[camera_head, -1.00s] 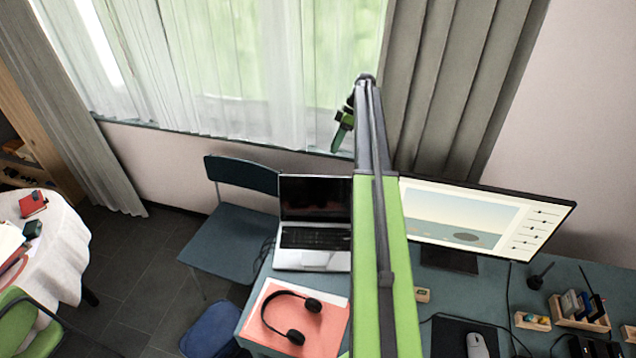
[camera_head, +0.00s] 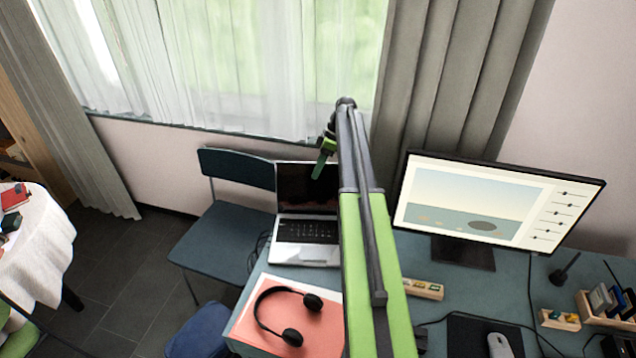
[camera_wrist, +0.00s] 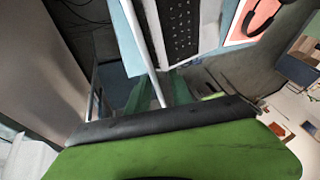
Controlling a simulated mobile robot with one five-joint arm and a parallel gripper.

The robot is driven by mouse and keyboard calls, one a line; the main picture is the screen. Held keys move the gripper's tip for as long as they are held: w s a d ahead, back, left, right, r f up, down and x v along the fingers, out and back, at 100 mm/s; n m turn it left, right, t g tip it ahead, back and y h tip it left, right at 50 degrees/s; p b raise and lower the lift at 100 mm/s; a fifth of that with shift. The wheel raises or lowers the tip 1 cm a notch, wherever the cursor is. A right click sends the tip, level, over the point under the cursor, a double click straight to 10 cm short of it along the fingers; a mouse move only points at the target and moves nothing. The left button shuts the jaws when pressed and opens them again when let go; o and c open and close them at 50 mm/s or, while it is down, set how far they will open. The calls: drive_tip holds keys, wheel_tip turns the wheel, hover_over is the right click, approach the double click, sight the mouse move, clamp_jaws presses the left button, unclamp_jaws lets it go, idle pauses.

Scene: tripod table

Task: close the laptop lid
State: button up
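The laptop (camera_head: 305,255) stands on the desk left of my arm, its lid (camera_head: 303,190) open and upright with a dark screen. My arm hides its right edge in the head view. My gripper (camera_head: 322,163) overlaps the top right of the lid there. In the wrist view the keyboard (camera_wrist: 180,25) is at the top, and the lid (camera_wrist: 135,35) shows nearly edge-on as a pale strip. Green fingers (camera_wrist: 160,92) show on both sides of this strip, apart from each other. I cannot tell whether they touch the lid.
Headphones (camera_head: 287,325) lie on a pink sheet (camera_head: 325,327) in front of the laptop. A monitor (camera_head: 490,205) stands right of my arm, with a small wooden block (camera_head: 424,289) before it. A blue chair (camera_head: 225,235) is left of the desk. The curtained window is behind.

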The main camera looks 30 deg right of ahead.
drive_tip(key=shift+a+f, duration=0.2)
drive_tip(key=shift+f, duration=0.25)
drive_tip(key=shift+r, duration=0.15)
drive_tip(key=shift+c, duration=0.4)
clamp_jaws()
